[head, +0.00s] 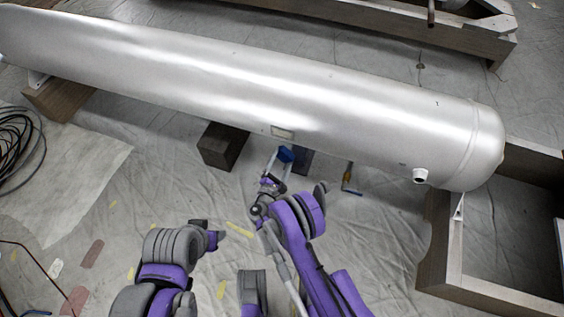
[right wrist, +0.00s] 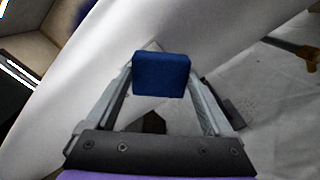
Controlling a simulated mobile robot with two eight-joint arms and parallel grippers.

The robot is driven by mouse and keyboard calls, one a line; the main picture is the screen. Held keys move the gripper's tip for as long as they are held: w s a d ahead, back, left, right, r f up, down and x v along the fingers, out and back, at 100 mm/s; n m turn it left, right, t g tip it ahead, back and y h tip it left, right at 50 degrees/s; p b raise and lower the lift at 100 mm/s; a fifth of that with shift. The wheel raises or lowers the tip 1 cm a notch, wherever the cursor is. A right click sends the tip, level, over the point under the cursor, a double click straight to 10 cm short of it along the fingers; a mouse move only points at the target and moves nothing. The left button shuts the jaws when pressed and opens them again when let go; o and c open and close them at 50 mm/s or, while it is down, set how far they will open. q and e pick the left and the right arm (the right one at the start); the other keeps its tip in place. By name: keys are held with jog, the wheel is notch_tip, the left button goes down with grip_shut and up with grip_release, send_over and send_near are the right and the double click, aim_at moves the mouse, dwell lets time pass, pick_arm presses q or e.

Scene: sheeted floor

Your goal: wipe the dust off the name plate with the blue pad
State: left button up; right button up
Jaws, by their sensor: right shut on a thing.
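The name plate (head: 283,132) is a small rectangle on the lower side of the silver tank (head: 330,100). The blue pad (head: 286,154) is just below the plate in the head view, held by my right gripper (head: 279,163). In the right wrist view the blue pad (right wrist: 161,74) sits between the fingertips of the right gripper (right wrist: 161,85), in front of the pale tank surface. The pad covers most of what is behind it there, and I cannot tell whether it touches the tank. My left arm shows at the lower left, but its gripper jaws do not show.
A dark block (head: 222,146) stands under the tank, left of the plate. A wooden frame (head: 436,245) is at the right. A clamp-like tool (head: 349,178) lies right of my right gripper. Coiled cables (head: 15,140) lie at the far left. The sheeted floor between is mostly open.

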aim_at(287, 149)
jog(key=shift+x, duration=2.75)
jog(key=shift+x, duration=0.9)
jog(key=shift+a, duration=0.1)
